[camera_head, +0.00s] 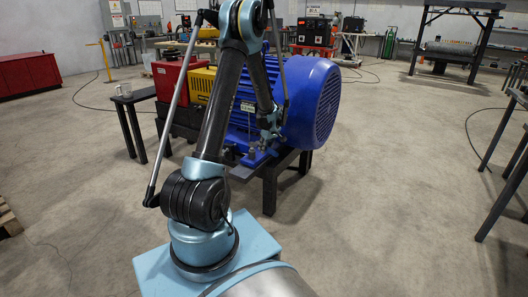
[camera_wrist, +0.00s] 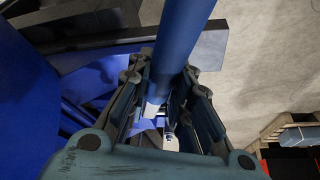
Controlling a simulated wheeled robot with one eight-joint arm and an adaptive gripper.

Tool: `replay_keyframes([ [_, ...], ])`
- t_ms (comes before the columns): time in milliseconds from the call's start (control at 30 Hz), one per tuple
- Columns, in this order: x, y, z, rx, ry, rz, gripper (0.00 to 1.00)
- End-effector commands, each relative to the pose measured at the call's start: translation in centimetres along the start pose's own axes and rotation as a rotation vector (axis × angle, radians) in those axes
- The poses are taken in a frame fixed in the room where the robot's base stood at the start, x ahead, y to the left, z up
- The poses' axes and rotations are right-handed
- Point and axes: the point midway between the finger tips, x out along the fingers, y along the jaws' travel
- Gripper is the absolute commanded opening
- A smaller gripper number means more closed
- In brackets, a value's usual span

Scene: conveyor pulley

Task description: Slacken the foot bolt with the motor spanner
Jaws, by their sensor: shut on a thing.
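The big blue motor (camera_head: 312,105) stands on a dark steel frame (camera_head: 268,190), its foot (camera_head: 256,158) at the near lower edge. My gripper (camera_head: 268,130) is low against the motor's near side, just above the foot. In the wrist view my gripper (camera_wrist: 165,122) is shut on a round blue bar (camera_wrist: 182,45), which appears to be the motor spanner's handle. The bar runs from the top of the picture down between the fingers. I cannot make out the spanner's head or the foot bolt, nor whether they touch.
A red box (camera_head: 170,78) and a yellow unit (camera_head: 202,84) stand left of the motor. A small dark table with a mug (camera_head: 124,90) is further left. Dark benches stand at the right edge. A pallet (camera_wrist: 290,125) shows in the wrist view. The floor on both sides is mostly clear.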

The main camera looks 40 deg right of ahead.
Motion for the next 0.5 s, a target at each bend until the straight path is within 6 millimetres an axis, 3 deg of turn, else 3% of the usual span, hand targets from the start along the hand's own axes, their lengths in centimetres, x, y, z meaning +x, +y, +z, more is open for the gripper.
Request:
replay_keyframes([
  [500, -2.3, 0.0, -1.0, 0.0, 0.0, 0.0, 0.0],
])
